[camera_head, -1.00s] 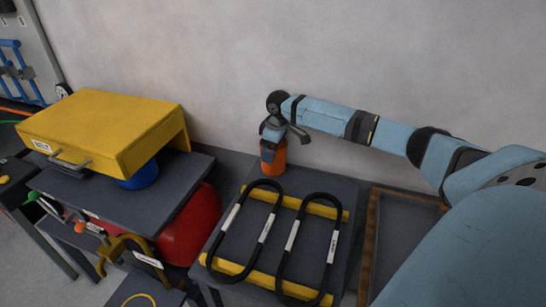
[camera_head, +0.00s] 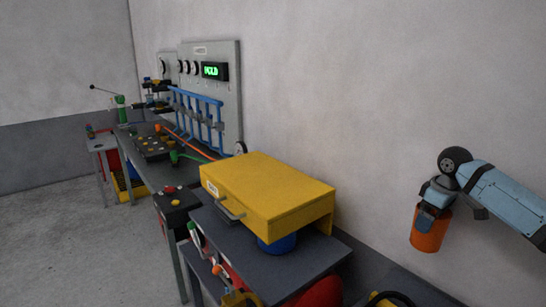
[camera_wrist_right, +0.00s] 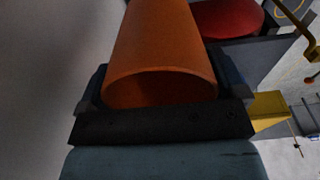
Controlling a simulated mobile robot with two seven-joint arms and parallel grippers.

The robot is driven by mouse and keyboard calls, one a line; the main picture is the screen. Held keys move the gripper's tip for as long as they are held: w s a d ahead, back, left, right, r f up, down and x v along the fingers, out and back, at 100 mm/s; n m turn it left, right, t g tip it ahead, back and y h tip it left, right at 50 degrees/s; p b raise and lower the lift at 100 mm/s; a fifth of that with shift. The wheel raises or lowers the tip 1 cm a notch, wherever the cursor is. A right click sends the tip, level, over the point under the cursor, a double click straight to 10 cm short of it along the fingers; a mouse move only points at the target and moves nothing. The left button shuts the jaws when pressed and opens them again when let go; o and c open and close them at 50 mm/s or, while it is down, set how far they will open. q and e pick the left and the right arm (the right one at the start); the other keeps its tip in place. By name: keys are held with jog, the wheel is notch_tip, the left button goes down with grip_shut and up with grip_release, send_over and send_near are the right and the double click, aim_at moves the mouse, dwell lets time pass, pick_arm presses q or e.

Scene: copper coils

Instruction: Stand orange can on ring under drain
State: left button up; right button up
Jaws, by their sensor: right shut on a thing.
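The orange can (camera_head: 430,230) hangs in my right gripper (camera_head: 437,198) at the right of the head view, raised in front of the wall. In the right wrist view the can (camera_wrist_right: 160,45) fills the middle, with the gripper (camera_wrist_right: 160,105) shut around it. The can looks upright or nearly so in the head view. My left gripper is not in view. The ring and the drain cannot be made out for certain; part of a yellow ring-like shape (camera_head: 388,298) shows at the bottom edge of the head view.
A yellow drawer box (camera_head: 270,200) stands on a dark table (camera_head: 325,262), with a blue round thing (camera_head: 278,245) under it. Red tank (camera_head: 322,292) below. Farther left are a bench with a control panel (camera_head: 155,143), a blue rack (camera_head: 200,118) and a grey board with a green display (camera_head: 213,70).

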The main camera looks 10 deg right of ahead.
jog(key=s+a+f+m, duration=0.1)
jog(key=a+f+m, duration=0.1)
jog(key=a, duration=0.7)
jog(key=s+a+f+m, duration=0.1)
jog(key=s+a+f, duration=0.15)
jog(key=a, duration=0.75)
jog(key=s+a+f+m, duration=0.1)
jog(key=a+f+m, duration=0.15)
jog(key=a, duration=0.65)
pick_arm(q)
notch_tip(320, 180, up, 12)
jog(key=p, duration=1.3)
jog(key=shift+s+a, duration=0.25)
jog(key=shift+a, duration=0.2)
pick_arm(e)
jog(key=s+r, duration=0.9)
jog(key=s, duration=0.1)
jog(key=shift+h, duration=0.3)
jog(key=shift+r, duration=0.1)
